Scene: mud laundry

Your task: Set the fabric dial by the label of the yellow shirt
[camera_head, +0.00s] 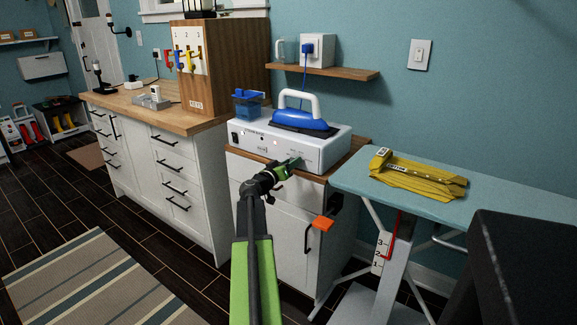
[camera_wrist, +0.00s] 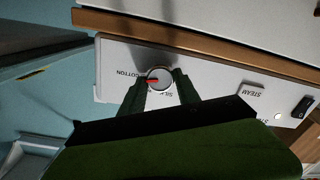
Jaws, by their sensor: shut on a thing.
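The yellow shirt (camera_head: 425,182) lies folded on the ironing board (camera_head: 505,207), with a pale label strip (camera_head: 402,172) whose dark lettering is too small to read surely. The fabric dial (camera_wrist: 160,77) is a round knob with a red pointer on the white iron station (camera_head: 262,140). In the wrist view its pointer faces left, roughly towards the word COTTON (camera_wrist: 132,76); another word, partly covered, sits below the dial. My gripper (camera_wrist: 159,90) is shut on the dial, one finger on each side. In the head view my gripper (camera_head: 287,166) is at the station's front and hides the dial.
A blue iron (camera_head: 301,119) rests on the station. A STEAM button (camera_wrist: 251,91) and a dark switch (camera_wrist: 302,107) are on the same panel. A wooden shelf (camera_head: 325,71) hangs above. A wood-topped counter (camera_head: 140,107) is to the left. The striped rug floor area is clear.

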